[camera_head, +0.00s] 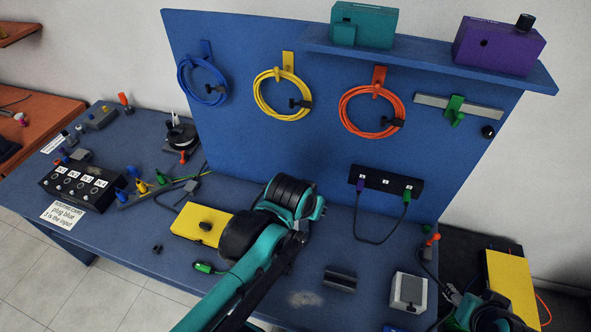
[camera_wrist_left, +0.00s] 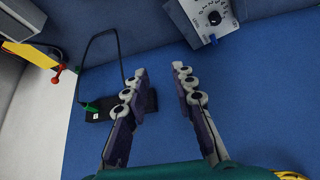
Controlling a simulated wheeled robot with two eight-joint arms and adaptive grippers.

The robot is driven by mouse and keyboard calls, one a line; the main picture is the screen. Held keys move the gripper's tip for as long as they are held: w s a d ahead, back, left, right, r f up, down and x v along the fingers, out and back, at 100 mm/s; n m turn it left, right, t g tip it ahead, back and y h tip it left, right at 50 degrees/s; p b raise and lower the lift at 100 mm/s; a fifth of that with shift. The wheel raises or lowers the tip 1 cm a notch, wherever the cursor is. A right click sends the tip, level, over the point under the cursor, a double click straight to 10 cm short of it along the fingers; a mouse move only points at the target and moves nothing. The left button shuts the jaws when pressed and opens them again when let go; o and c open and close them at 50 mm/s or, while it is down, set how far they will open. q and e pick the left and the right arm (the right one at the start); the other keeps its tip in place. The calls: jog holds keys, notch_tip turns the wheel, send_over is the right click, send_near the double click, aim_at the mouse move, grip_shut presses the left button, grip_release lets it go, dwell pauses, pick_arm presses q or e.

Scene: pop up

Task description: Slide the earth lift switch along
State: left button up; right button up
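I cannot single out an earth lift switch for certain. In the left wrist view, a grey box (camera_wrist_left: 203,18) with a round dial and a small blue part shows at the top. It may be the pale grey box (camera_head: 408,292) at the front right of the table in the head view, but I cannot confirm this. My left gripper (camera_wrist_left: 159,70) is open, with nothing between its fingers and the blue surface behind them.
A blue upright board (camera_head: 320,130) holds coiled cables and a black socket strip (camera_head: 386,184) with a looped cable. A yellow box (camera_head: 200,224) lies beside my left arm. A dark block (camera_head: 340,279) sits at the front. A black panel (camera_head: 80,187) stands at the left.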

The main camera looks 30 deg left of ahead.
pick_arm(q)
jog(key=w+a+f+n+g+y+p, duration=0.1)
jog(key=w+a+f+n+p, duration=0.1)
jog(key=w+a, duration=0.45)
pick_arm(e)
notch_tip(320, 180, up, 5)
jog(key=p, duration=0.3)
pick_arm(q)
jog(key=w+a+f+n+b, duration=0.1)
jog(key=w+a+f+b, duration=0.1)
jog(key=f, duration=0.3)
jog(key=w+a+f+n+g+b, duration=0.1)
jog(key=w+a+f+b, duration=0.1)
jog(key=f, duration=0.3)
jog(key=w+a+f+n+g+b, duration=0.1)
jog(key=w+a+f+b, duration=0.1)
jog(key=a+f, duration=0.2)
jog(key=shift+a+f+y, duration=0.15)
jog(key=shift+f+y, duration=0.15)
jog(key=shift+f, duration=0.25)
jog(key=shift+r, duration=0.35)
grip_shut()
pick_arm(e)
notch_tip(320, 180, down, 5)
jog(key=shift+w+r, duration=0.1)
